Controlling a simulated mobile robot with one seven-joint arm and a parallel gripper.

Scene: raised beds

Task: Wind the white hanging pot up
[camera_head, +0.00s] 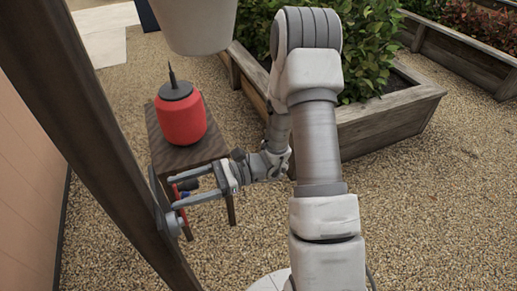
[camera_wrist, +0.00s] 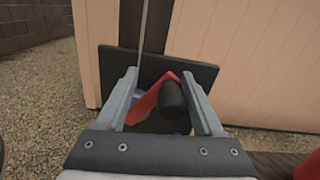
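The white hanging pot (camera_head: 195,22) shows at the top of the head view, its upper part cut off by the frame. A winch with a grey drum (camera_head: 172,224) is fixed to the dark wooden post (camera_head: 90,130). Its red crank arm (camera_wrist: 147,102) carries a black knob (camera_wrist: 172,98), seen in the wrist view. My gripper (camera_head: 172,193) is at the winch with its fingers spread; it also shows in the wrist view (camera_wrist: 162,78). The knob lies between the fingers in that view, nearer the right one. I cannot tell whether either finger touches it.
A red canister with a black top (camera_head: 181,116) stands on a small wooden table (camera_head: 208,148) close behind my gripper. A planted raised bed (camera_head: 388,118) is beyond my arm. A pinkish wall (camera_head: 28,180) is at the left. Gravel (camera_head: 440,200) at the right is clear.

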